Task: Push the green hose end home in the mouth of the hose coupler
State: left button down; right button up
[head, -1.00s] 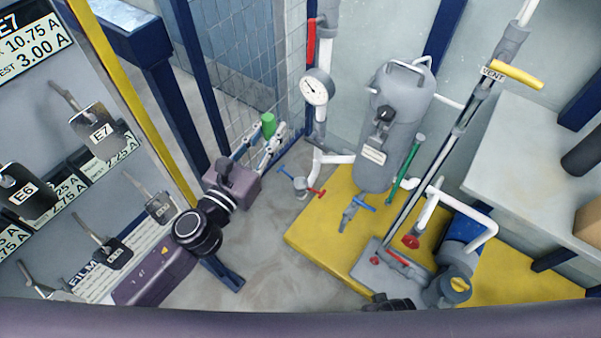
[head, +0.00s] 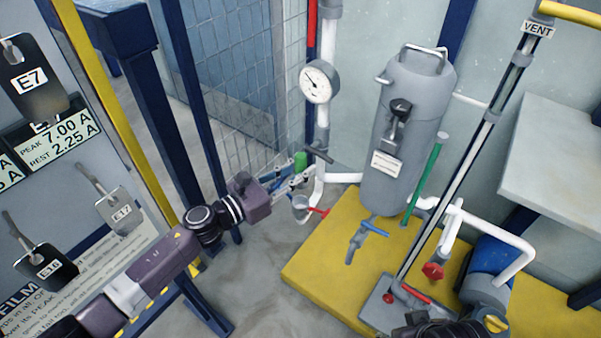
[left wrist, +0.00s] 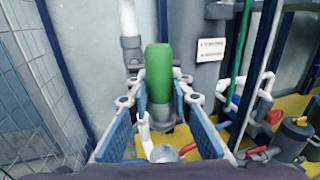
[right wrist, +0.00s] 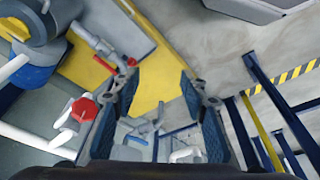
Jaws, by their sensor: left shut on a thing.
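The green hose end (head: 300,161) is an upright green cylinder with a grey lower part. My left gripper (head: 290,180) is shut on it. The left wrist view shows the green hose end (left wrist: 158,72) between the fingers of the left gripper (left wrist: 157,95).
A grey tank (head: 405,135) and a pressure gauge (head: 316,82) stand behind and right of the coupler. White pipes run beside it. A mesh fence (head: 240,75) is at the left. A yellow skid (head: 320,265) carries a pump. Bare floor lies in front.

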aim_at(301, 185)
jog(key=shift+r, duration=0.1)
pick_arm(q)
jog(key=shift+f+b, duration=0.3)
jog(key=shift+b, duration=0.15)
notch_tip(301, 185, down, 2)
jog(key=shift+f+b, duration=0.1)
jog(key=shift+b, duration=0.95)
jog(key=shift+f, duration=0.15)
jog(key=shift+f+b, duration=0.75)
jog(key=shift+b, duration=0.15)
jog(key=shift+f+b, duration=0.35)
jog(key=shift+b, duration=0.05)
jog(key=shift+f, duration=0.15)
pick_arm(e)
jog(key=w+a+r+t+y, duration=0.1)
jog(key=w+a+r+t, duration=0.2)
jog(key=w+r+t, duration=0.2)
jog(key=w+a+r+t+y, duration=0.1)
jog(key=w+a+r+t, duration=0.2)
jog(key=w, duration=0.8)
jog(key=shift+w+r+n+t+y, duration=0.3)
jog(key=shift+w+r+t, duration=0.1)
jog(key=shift+r+t, duration=0.5)
jog(key=shift+w+r, duration=0.2)
jog(key=shift+r, duration=0.1)
jog(key=shift+w+r, duration=0.1)
jog(key=shift+r, duration=0.1)
